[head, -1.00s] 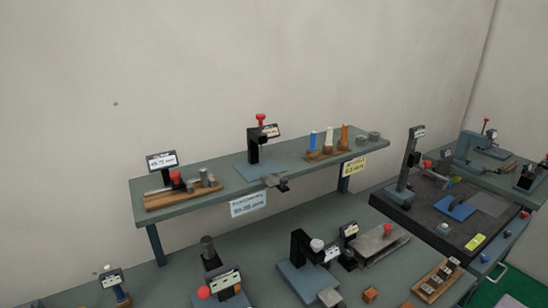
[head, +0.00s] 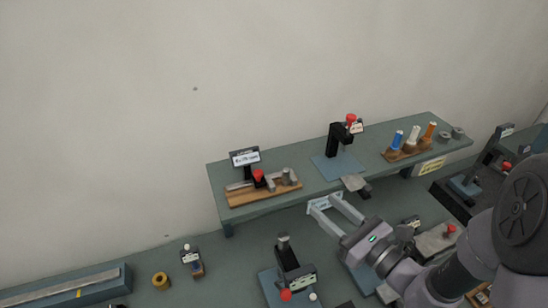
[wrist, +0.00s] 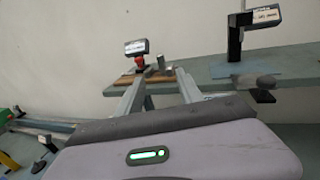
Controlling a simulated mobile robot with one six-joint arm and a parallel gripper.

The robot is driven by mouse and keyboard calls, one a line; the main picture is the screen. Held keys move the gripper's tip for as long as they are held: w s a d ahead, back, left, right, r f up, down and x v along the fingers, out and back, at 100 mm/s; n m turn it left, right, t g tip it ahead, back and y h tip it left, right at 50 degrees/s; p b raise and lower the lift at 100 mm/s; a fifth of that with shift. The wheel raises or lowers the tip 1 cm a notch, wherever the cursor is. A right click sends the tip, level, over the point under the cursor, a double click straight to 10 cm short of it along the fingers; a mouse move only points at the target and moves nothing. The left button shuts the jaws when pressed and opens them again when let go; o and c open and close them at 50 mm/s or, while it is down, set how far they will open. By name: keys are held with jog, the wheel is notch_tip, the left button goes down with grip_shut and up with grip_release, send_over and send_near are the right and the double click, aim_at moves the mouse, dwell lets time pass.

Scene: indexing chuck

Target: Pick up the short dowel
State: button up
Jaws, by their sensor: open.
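No part is labelled as the short dowel. Small grey metal cylinders (head: 286,175) stand upright at the right of a wooden board (head: 240,198) on the raised shelf, and I cannot tell whether one is the dowel. The board also shows in the wrist view (wrist: 128,80), beyond my fingers, with a small grey cylinder (wrist: 161,62) on it. My gripper (head: 324,201) is open and empty, its two pale fingers pointing toward the shelf's front edge, right of the board. In the wrist view my gripper (wrist: 161,78) has its fingers spread on either side of the cylinder's direction, apart from it.
The shelf (head: 300,182) also carries a display with a red knob (head: 258,175), a black stand (head: 338,140) and coloured handles (head: 413,138) at the right. Gauges (head: 288,262) stand on the lower bench beneath. The wall behind is bare.

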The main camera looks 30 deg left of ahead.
aim_at(289, 173)
jog(key=p+x, duration=0.1)
jog(key=x, duration=0.9)
jog(key=shift+a+r+p, duration=0.1)
jog(key=shift+a+p, duration=0.2)
jog(key=shift+p, duration=0.05)
jog(key=p+x, duration=0.1)
jog(key=x, duration=0.4)
jog(key=shift+w, duration=0.2)
jog(key=shift+d, duration=0.1)
grip_shut()
